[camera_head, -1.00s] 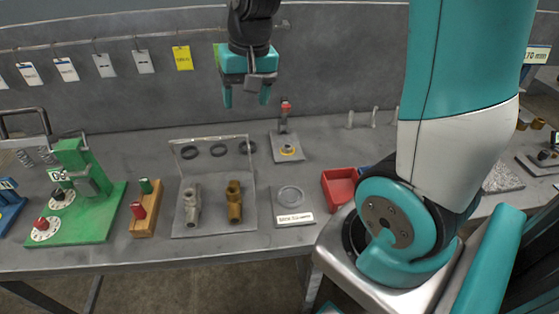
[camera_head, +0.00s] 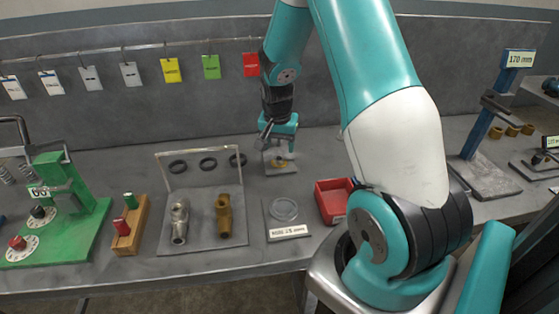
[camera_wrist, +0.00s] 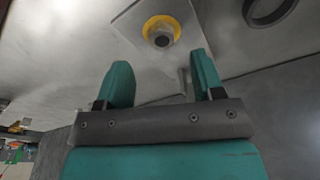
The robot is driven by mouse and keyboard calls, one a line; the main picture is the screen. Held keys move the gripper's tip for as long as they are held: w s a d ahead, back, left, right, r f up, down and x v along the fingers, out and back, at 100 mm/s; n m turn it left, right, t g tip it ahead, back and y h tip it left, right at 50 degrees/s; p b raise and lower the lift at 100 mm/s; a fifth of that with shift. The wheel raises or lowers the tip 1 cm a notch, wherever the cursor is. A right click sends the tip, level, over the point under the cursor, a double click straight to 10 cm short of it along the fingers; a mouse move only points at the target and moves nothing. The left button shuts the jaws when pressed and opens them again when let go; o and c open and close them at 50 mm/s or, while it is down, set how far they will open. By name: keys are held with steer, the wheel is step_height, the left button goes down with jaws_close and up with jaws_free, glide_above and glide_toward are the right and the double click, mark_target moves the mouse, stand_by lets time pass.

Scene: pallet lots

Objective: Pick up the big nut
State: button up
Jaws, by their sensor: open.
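A grey metal nut (camera_wrist: 161,38) sits in a yellow ring on a small square plate (camera_wrist: 128,22) in the wrist view. In the head view the same plate (camera_head: 273,170) lies on the bench behind the fittings, with the nut largely hidden by my gripper (camera_head: 279,150). My gripper also shows in the wrist view (camera_wrist: 161,62), with its two teal fingers apart and nothing between them. The nut lies beyond the fingertips, roughly in line with the gap. I cannot tell the exact height between them.
A panel with black rings (camera_head: 178,167) stands left of the plate, with a steel fitting (camera_head: 180,221) and a brass fitting (camera_head: 224,215) before it. A round gauge plate (camera_head: 283,209) and a red bin (camera_head: 329,200) are nearer. A post stand (camera_head: 487,178) is at right.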

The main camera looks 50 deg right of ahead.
mark_target(279, 159)
steer(key=f, duration=0.5)
steer(key=shift+w+d+f+p, duration=0.15)
steer(key=shift+w+d+p, duration=0.1)
steer(key=shift+p, duration=0.1)
steer(key=shift+c, duration=0.3)
steer(key=c, duration=1)
